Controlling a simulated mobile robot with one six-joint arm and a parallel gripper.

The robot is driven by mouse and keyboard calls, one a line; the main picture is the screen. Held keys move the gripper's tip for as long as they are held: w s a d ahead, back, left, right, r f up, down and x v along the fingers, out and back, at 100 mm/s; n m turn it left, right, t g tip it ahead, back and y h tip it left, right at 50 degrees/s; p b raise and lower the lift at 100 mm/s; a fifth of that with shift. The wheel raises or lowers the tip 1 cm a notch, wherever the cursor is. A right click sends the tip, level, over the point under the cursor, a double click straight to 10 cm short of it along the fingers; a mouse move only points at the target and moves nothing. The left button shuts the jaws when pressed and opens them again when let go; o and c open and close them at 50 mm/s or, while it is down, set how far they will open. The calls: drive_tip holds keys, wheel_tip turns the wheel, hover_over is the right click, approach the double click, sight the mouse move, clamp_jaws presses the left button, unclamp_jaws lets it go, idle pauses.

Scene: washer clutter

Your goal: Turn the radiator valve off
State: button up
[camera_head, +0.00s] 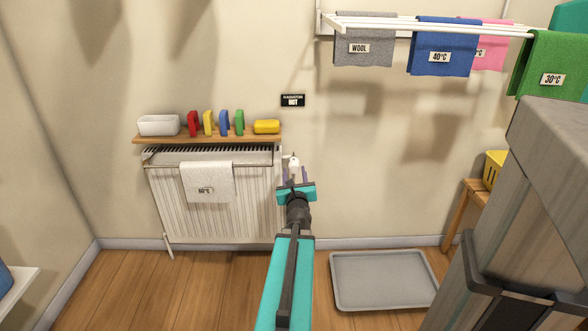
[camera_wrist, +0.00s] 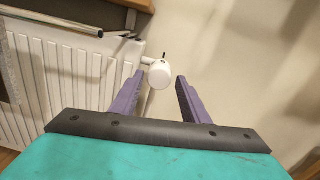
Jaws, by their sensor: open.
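The radiator valve is a white round knob (camera_wrist: 160,74) at the upper right end of the white radiator (camera_wrist: 62,75). A small dark mark shows at the top of the knob in the wrist view. In the head view the valve (camera_head: 294,163) stands just beyond my gripper (camera_head: 295,176). My gripper (camera_wrist: 160,84) is open, with its two purple fingers apart. The knob appears between and just past the fingertips. I cannot tell whether either finger touches it. The radiator (camera_head: 215,215) also shows in the head view.
A wooden shelf (camera_head: 210,139) above the radiator holds a white bin (camera_head: 158,125) and several coloured items. A white towel (camera_head: 207,182) hangs on the radiator. A grey tray (camera_head: 384,281) lies on the floor at right. A drying rack (camera_head: 430,27) with cloths is above.

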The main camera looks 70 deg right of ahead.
sight(294, 164)
drive_tip(key=shift+x, duration=3.2)
drive_tip(key=c, duration=0.8)
